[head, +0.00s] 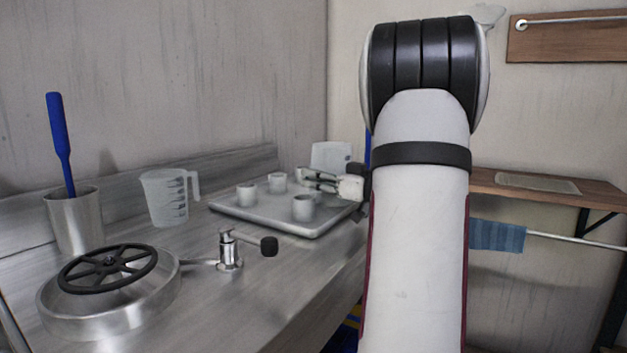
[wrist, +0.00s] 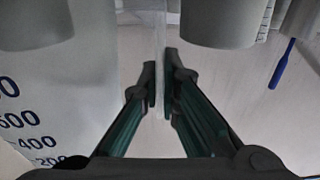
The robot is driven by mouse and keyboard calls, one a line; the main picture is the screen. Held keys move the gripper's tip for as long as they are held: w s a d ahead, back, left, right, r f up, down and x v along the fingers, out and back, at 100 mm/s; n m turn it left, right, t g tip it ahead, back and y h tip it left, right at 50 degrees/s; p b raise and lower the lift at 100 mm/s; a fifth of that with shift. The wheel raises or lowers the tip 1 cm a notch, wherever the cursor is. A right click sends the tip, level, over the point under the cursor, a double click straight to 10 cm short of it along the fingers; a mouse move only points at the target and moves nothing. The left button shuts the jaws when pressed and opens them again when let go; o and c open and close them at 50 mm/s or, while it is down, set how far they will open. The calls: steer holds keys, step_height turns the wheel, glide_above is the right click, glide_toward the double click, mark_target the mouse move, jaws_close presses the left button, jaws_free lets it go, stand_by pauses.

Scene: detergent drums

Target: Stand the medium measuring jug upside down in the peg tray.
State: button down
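A clear measuring jug (head: 332,156), which I take for the medium one, is bottom up at the back right of the peg tray (head: 255,222). Its blue numbers and wall fill the left of the wrist view (wrist: 85,110), which is itself upside down. My gripper (head: 303,177) points left over the tray. In the wrist view its fingers (wrist: 160,85) are closed on a thin clear strip, apparently the jug's handle. Three grey pegs, front (head: 303,207), left (head: 246,195) and back (head: 277,182), show bare. The jug's rim is hidden, so I cannot tell whether it rests on the tray.
Another clear jug (head: 166,198) stands upright left of the tray. A steel fitting with a black knob (head: 229,250) stands in front.

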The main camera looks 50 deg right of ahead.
stand_by(0.4)
steer(key=c, duration=1.7)
jaws_free()
steer(key=s, duration=0.8)
steer(key=s+d, duration=0.1)
steer(key=s, duration=0.3)
